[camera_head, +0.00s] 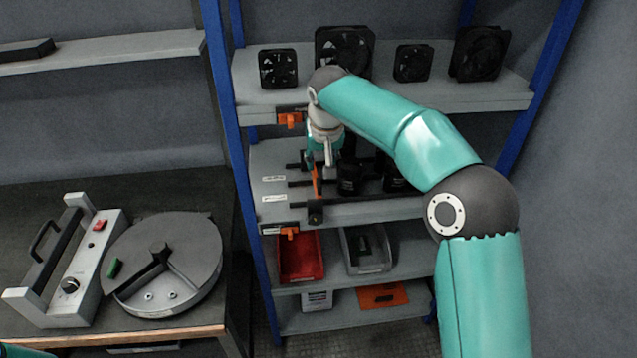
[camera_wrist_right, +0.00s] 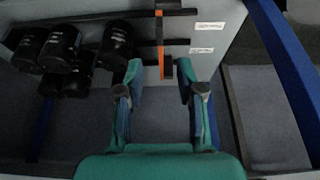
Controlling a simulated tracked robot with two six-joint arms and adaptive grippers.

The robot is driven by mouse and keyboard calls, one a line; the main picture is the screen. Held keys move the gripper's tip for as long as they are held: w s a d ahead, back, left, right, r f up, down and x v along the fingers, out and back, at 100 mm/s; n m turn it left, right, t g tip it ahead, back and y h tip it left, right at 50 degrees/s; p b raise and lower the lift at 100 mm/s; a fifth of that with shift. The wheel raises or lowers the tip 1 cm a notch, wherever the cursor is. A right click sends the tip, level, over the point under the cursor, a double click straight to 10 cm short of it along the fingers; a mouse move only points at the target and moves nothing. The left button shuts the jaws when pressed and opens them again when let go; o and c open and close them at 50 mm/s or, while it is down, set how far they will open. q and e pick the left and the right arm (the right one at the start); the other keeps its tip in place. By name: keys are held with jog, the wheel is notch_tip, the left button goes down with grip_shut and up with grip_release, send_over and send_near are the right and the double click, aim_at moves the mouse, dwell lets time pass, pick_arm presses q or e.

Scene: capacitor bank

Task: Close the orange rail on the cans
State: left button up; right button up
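The orange rail (camera_head: 317,182) is a thin upright strip on the middle shelf, left of the black cans (camera_head: 350,177), with a gap to them. In the wrist view the orange rail (camera_wrist_right: 160,45) runs down to a dark end block, and the black cans (camera_wrist_right: 60,45) are to its left. My right gripper (camera_head: 322,160) reaches in over the shelf at the rail; in the wrist view the right gripper (camera_wrist_right: 157,70) is open, its fingertips on either side of the rail's end. Contact cannot be told. My left gripper is out of view.
Black fans (camera_head: 278,68) stand on the shelf above. The middle shelf (camera_head: 380,211) has dark bars and white labels. Blue posts (camera_head: 238,150) frame the rack. Below are a red bin (camera_head: 300,262) and a grey bin (camera_head: 385,265). A bench with a round device (camera_head: 190,240) stands left.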

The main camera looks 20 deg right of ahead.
aim_at(319, 183)
jog(key=x, duration=1.1)
jog(key=shift+w+p, duration=0.1)
jog(key=shift+p, duration=0.3)
grip_shut()
